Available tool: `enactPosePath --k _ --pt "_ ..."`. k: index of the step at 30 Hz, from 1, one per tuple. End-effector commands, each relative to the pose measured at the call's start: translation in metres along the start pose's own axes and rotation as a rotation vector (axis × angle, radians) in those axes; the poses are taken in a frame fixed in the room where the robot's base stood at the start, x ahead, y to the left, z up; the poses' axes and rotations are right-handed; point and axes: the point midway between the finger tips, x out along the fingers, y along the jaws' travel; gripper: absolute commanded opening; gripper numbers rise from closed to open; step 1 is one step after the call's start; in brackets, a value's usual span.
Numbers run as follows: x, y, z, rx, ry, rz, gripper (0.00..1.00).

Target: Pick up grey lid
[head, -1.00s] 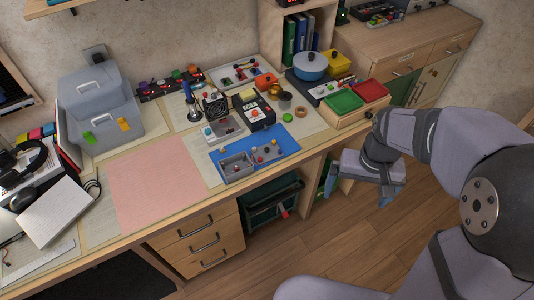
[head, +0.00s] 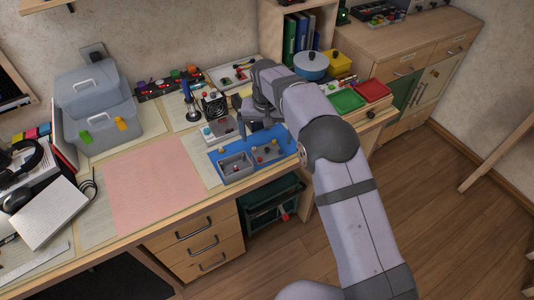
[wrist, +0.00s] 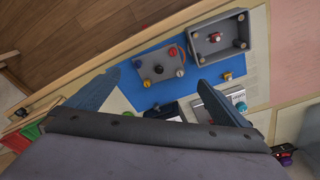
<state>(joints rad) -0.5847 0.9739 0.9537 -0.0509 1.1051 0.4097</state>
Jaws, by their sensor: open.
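The grey lid (head: 268,152) is a flat grey plate lying on the blue mat (head: 222,153), with small coloured knobs on it. In the head view my arm partly covers the area behind the lid. An open grey box (head: 236,178) sits beside the lid on the mat.
The box in the wrist view (wrist: 240,62) holds a small red-topped part. Panels with electronics and a black device (wrist: 167,111) crowd the area behind the mat. Green and red trays (head: 346,100) stand to the right. A pink sheet (head: 152,190) is clear at left.

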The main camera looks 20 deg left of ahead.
Motion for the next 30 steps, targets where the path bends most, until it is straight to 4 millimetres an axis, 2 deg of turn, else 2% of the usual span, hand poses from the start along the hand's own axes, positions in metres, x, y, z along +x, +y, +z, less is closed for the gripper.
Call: enactPosePath --k 6,13,20,30 --pt "0.003 -0.003 -0.001 -0.001 0.001 0.0 1.0" --pt "0.02 -0.002 -0.001 -0.001 0.001 0.0 1.0" --pt "0.026 -0.002 -0.001 -0.001 0.0 0.0 1.0" --pt "0.063 0.001 -0.002 -0.002 0.001 0.0 1.0"
